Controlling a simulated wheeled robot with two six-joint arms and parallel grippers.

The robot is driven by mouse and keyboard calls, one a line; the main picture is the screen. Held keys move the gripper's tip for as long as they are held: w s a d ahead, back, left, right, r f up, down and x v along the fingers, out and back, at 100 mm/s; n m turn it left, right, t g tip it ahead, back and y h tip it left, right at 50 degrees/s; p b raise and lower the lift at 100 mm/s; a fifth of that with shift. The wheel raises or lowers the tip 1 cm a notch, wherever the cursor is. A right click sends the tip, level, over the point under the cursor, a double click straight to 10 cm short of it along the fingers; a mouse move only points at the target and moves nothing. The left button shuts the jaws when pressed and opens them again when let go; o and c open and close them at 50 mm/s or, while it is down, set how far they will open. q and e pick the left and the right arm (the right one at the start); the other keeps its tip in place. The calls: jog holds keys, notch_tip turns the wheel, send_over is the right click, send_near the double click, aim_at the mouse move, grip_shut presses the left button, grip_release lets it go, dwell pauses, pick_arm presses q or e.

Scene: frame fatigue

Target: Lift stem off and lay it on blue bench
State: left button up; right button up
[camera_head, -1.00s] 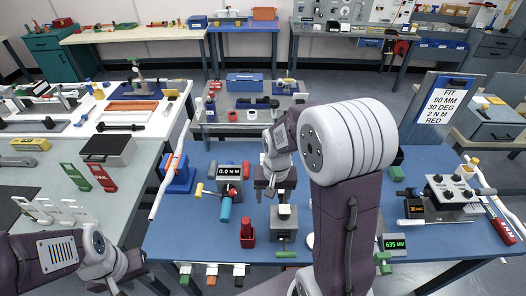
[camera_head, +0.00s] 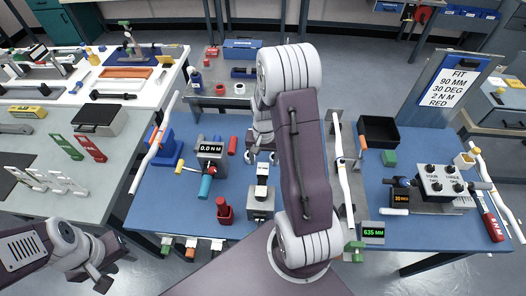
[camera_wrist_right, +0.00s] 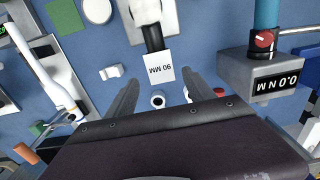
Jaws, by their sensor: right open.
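The blue bench (camera_head: 165,212) fills the middle of the head view. A grey clamp block (camera_head: 260,206) stands on it. In the right wrist view, a short black stem (camera_wrist_right: 154,38) joins the clamp block (camera_wrist_right: 146,10) and carries a white "90 MM" label (camera_wrist_right: 159,68). My right gripper (camera_head: 262,156) is over the bench behind the block, partly hidden by my arm. In the wrist view its open fingers (camera_wrist_right: 160,90) point toward the label, with nothing held between them. My left gripper (camera_head: 100,276) hangs at lower left, away from the stem; its jaw state is unclear.
A torque gauge (camera_head: 210,150) reading 0.0 and a red holder (camera_head: 224,211) stand left of the clamp. A white frame tube (camera_head: 343,175), a black tray (camera_head: 379,132) and a 635 MM display (camera_head: 373,232) are to the right.

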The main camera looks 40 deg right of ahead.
aim_at(263, 166)
jog(key=f, duration=0.4)
jog(key=shift+a+f, duration=0.15)
jog(key=shift+a, duration=0.05)
jog(key=shift+f, duration=0.1)
jog(key=shift+d, duration=0.1)
grip_shut()
jog(key=c, duration=1)
grip_release()
grip_shut()
jog(key=shift+p, duration=0.3)
